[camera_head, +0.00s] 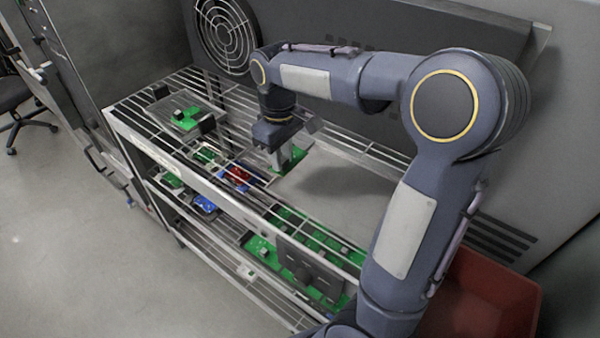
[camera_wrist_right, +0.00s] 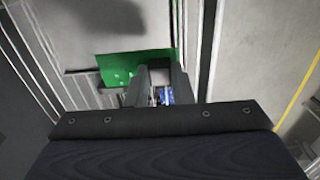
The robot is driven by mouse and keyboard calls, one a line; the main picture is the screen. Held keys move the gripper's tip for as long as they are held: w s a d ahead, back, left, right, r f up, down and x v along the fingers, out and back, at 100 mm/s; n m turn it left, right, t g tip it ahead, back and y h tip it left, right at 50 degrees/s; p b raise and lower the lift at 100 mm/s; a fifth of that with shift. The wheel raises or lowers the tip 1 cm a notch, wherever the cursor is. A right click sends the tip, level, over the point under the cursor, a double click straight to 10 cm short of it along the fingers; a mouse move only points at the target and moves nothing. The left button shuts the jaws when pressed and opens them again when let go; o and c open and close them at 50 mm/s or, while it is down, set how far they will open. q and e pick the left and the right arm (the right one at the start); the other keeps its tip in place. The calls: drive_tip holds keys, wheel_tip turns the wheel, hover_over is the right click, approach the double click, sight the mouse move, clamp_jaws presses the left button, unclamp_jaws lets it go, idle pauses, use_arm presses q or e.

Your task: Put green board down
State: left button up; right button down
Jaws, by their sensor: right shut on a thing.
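My right gripper (camera_head: 281,160) points down over the top of the wire rack, near its middle. It is shut on a green board (camera_head: 297,154), which shows beside and behind the fingers. In the right wrist view the board (camera_wrist_right: 122,66) extends beyond and left of the fingers (camera_wrist_right: 160,92). The board is close to the rack's top; I cannot tell whether it touches. Part of it is hidden by the fingers. My left gripper is not in view.
The wire rack (camera_head: 160,152) has a grey plate (camera_head: 345,190) right of the gripper. A tray with a green board (camera_head: 186,118) stands at its left end. Red (camera_head: 238,177) and blue (camera_head: 205,204) boards lie lower. A red bin (camera_head: 475,305) stands at the right.

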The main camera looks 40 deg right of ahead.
sight(294, 163)
drive_tip(key=d+f, duration=0.2)
drive_tip(key=f, duration=0.1)
drive_tip(key=shift+s+d+f, duration=0.35)
drive_tip(key=shift+d, duration=0.05)
drive_tip(key=shift+s+d+f, duration=0.1)
drive_tip(key=shift+d+f, duration=0.05)
drive_tip(key=shift+f, duration=0.8)
drive_tip(key=shift+d+f, duration=0.15)
drive_tip(key=shift+f, duration=0.75)
drive_tip(key=shift+f, duration=0.2)
drive_tip(key=c, duration=1.3)
unclamp_jaws()
drive_tip(key=shift+o, duration=0.2)
drive_tip(key=shift+r, duration=0.1)
